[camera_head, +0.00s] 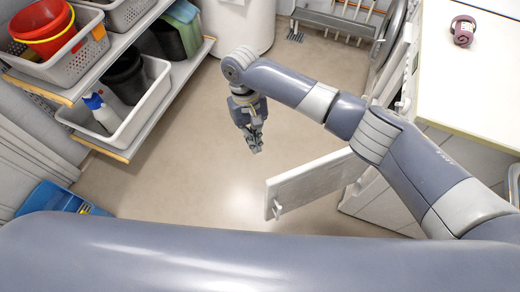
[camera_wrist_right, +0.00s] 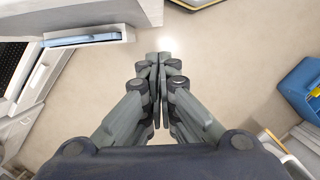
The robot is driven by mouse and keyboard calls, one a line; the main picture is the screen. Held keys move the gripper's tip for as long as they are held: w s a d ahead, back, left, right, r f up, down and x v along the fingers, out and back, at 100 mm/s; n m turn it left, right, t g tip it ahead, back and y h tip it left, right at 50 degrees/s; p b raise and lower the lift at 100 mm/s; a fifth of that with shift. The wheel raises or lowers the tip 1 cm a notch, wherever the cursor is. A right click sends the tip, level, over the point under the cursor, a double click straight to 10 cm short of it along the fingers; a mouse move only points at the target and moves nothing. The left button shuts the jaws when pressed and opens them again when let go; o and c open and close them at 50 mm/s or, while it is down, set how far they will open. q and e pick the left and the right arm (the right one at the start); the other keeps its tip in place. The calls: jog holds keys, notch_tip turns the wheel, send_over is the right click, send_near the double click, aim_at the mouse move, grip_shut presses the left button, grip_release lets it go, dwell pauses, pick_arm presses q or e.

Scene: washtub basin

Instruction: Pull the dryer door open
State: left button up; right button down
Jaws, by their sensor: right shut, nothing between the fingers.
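A white rectangular door panel (camera_head: 318,184), which looks like the dryer door, stands swung out from the white appliance (camera_head: 385,205) at the lower right of the head view. A small white handle or latch (camera_head: 277,210) sits near its free end. The panel also shows at the upper left of the right wrist view (camera_wrist_right: 85,38). My right gripper (camera_head: 256,148) is shut and empty. It hangs above the floor beyond the panel's free end and appears apart from it. In the wrist view its fingers (camera_wrist_right: 160,90) meet over bare floor. My left gripper is out of view.
Shelves (camera_head: 130,150) with baskets and a red bucket (camera_head: 45,28) stand at the left. A blue crate (camera_head: 55,197) is at the lower left. A white counter (camera_head: 475,75) is at the right. The floor (camera_head: 190,170) between is clear.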

jog(key=s+d+f+p, duration=0.1)
jog(key=s+d+f, duration=0.1)
jog(key=s+f, duration=0.4)
jog(key=x, duration=0.3)
jog(key=shift+w+d+p, duration=0.2)
jog(key=shift+p, duration=0.15)
jog(key=shift+f, duration=0.1)
jog(key=n+p, duration=0.3)
jog(key=p, duration=0.7)
send_over(280, 210)
jog(key=s, duration=0.2)
jog(key=shift+w+a+r, duration=0.15)
jog(key=shift+a+r, duration=0.1)
jog(key=shift+s+d+f+h+p, duration=0.25)
jog(key=shift+s+d+h+p, duration=0.1)
jog(key=shift+s, duration=0.2)
jog(key=shift+w, duration=0.1)
